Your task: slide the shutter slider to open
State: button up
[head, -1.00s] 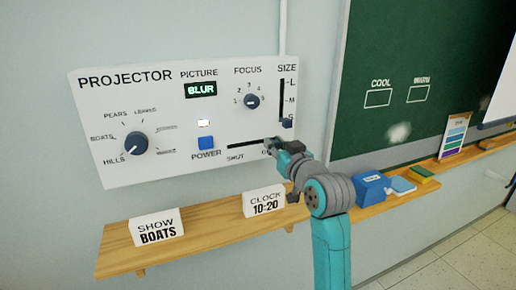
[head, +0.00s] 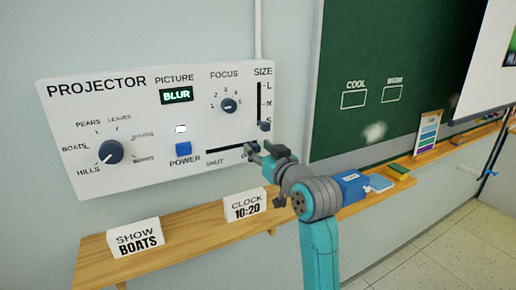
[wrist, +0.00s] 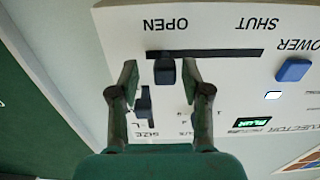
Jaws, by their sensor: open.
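The shutter slider is a dark knob (wrist: 164,72) in a black horizontal slot (wrist: 225,53) on the white projector panel. In the wrist view, which is upside down, the knob sits near the slot end marked OPEN, with the SHUT end bare. My gripper (wrist: 159,70) is open, with one finger on each side of the knob. Gaps show between the knob and both fingers. In the head view my gripper (head: 259,153) is at the right end of the slot and hides the OPEN label there.
The blue power button (head: 183,149), picture dial (head: 111,152), focus dial (head: 229,105) and size slider (head: 265,126) share the panel. Below, a wooden shelf (head: 190,228) holds the SHOW BOATS sign (head: 135,237) and CLOCK sign (head: 246,203). A green chalkboard (head: 390,60) is on the right.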

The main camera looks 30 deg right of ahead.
jog(key=s, duration=1)
jog(key=shift+s, duration=0.4)
jog(key=s+a+f+m+g, duration=0.15)
jog(key=s+f, duration=0.25)
jog(key=f, duration=0.5)
jog(key=s+a+f+h, duration=0.1)
jog(key=s+a+f, duration=0.1)
jog(key=s+f, duration=0.5)
jog(key=s+a+f+m, duration=0.1)
jog(key=s+a+f, duration=0.1)
jog(key=f, duration=0.9)
jog(key=s+a+f+n+g, duration=0.1)
jog(key=s+a+f, duration=0.1)
jog(key=s, duration=1.2)
jog(key=s+a+f+n+y, duration=0.1)
jog(key=s+a+f, duration=0.2)
jog(key=s, duration=1.2)
jog(key=shift+f+g, duration=0.35)
jog(key=shift+f, duration=0.6)
jog(key=shift+n, duration=0.25)
